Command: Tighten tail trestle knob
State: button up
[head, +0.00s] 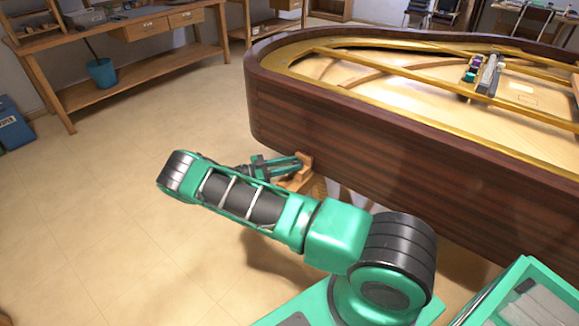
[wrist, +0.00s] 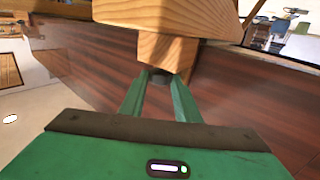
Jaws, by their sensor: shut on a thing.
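The tail trestle (head: 301,183) is a light wooden stand beside the curved tail of the piano (head: 380,125), partly hidden behind my arm. In the wrist view, its wooden block (wrist: 168,53) sits under a wider wooden piece (wrist: 175,14). A small dark knob (wrist: 160,77) shows at the near end of the block. My gripper (wrist: 160,84) has one green finger on each side of the knob and is shut on it. In the head view, my gripper (head: 297,163) reaches right to the trestle, and the knob cannot be made out.
The piano's dark wooden side stands close behind the trestle. Small tools (head: 486,74) lie on the piano's frame. A workbench (head: 140,80) with a blue bucket (head: 102,73) stands at the back left. The floor (head: 110,190) on the left is clear.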

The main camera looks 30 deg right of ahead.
jog(key=shift+w, duration=0.1)
jog(key=o, duration=1)
jog(key=shift+o, duration=0.2)
